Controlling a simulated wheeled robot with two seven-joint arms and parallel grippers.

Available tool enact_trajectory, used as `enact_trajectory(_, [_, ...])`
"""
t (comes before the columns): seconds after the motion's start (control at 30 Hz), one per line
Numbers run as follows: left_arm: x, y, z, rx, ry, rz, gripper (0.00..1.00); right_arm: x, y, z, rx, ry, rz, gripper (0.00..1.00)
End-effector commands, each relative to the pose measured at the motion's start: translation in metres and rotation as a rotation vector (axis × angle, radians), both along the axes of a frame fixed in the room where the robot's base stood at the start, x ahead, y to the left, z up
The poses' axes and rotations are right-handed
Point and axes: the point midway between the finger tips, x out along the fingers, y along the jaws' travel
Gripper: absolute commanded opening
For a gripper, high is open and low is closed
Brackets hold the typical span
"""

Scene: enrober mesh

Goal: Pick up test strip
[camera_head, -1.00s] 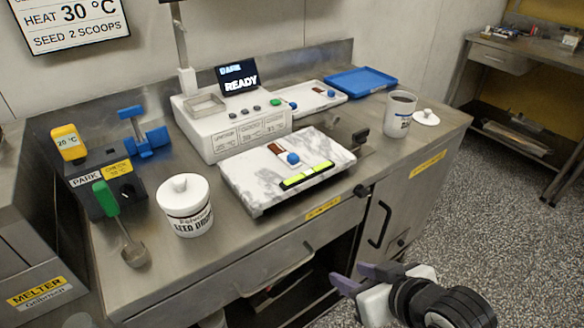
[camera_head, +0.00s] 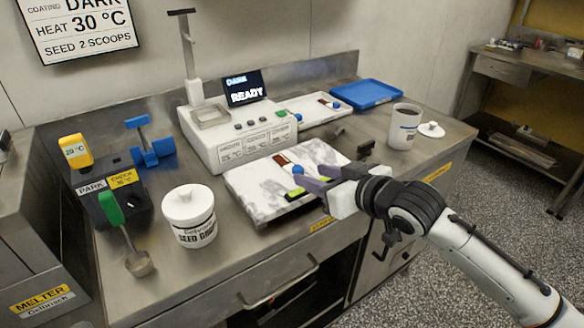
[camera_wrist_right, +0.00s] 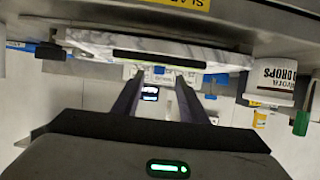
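The test strip, with a brown end (camera_head: 282,160) and a blue knob (camera_head: 298,169), lies on the white marbled slab (camera_head: 250,191) in the head view. My right gripper (camera_head: 308,178) is open, its two purple fingers reaching over the slab's right front part, close to the blue knob. Whether they touch it cannot be told. In the right wrist view the fingers (camera_wrist_right: 158,76) stand apart, with the slab edge (camera_wrist_right: 90,42) beyond them. A second, similar brown and blue piece (camera_head: 331,104) lies on a white plate farther back. My left gripper is not in view.
A white machine (camera_head: 240,145) with a READY screen (camera_head: 244,87) stands behind the slab. A seed drops jar (camera_head: 190,215) is at left, a white mug (camera_head: 404,125) and lid (camera_head: 431,129) at right. A blue tray (camera_head: 365,93) lies at the back.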

Motion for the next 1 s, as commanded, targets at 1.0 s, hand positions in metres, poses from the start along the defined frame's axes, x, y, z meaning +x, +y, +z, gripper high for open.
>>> enact_trajectory(1.0, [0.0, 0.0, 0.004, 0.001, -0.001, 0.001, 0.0, 0.039, 0.027, -0.017, -0.001, -0.001, -0.001, 0.0])
